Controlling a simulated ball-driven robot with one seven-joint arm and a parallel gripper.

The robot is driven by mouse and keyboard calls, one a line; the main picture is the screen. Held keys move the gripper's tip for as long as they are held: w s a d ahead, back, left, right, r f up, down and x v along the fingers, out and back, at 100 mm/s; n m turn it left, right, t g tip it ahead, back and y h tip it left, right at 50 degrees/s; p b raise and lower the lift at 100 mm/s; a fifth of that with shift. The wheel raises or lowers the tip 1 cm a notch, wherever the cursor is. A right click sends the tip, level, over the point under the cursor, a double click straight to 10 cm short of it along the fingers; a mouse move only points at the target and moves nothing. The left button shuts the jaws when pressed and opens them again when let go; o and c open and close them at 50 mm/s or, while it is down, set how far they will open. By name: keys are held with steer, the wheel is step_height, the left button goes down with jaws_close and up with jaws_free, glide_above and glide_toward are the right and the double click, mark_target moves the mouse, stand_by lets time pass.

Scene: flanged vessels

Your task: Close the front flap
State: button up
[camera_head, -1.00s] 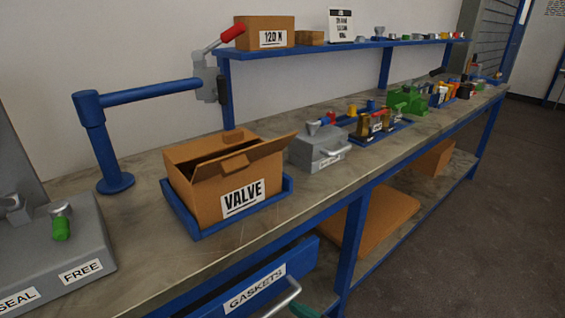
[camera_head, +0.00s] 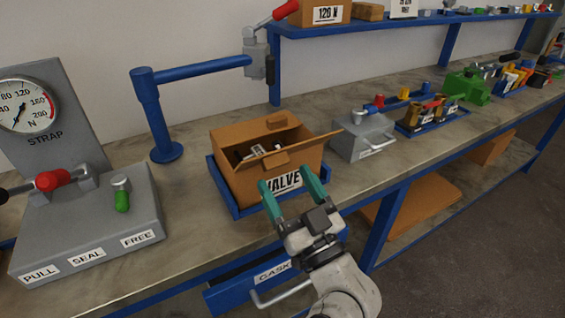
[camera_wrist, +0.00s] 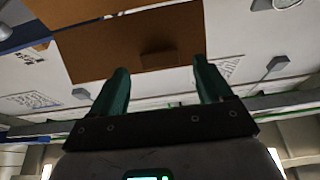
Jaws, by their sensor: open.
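An open cardboard box (camera_head: 232,180) marked VALVE stands in a blue tray (camera_head: 239,213) on the bench. Its front flap (camera_head: 306,147) stands out along the near top edge, raised and tilted, with a small tab on it. The back flap (camera_head: 243,134) is also up. Dark items show inside. My gripper (camera_head: 285,178) is open and empty, with its green fingers in front of the VALVE label, just below the front flap. I cannot tell whether they touch the box. In the wrist view, a brown cardboard panel (camera_wrist: 110,40), likely the flap's underside, shows beyond the open fingers (camera_wrist: 160,78).
A grey strap machine (camera_head: 95,225) with a gauge stands left. A blue post with an arm (camera_head: 155,115) rises behind the box. A grey case (camera_head: 350,143) stands right of it. A blue drawer (camera_head: 235,293) with a handle sticks out below the bench.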

steer(key=shift+p+x, duration=0.3)
steer(key=shift+x, duration=1.15)
jaws_close()
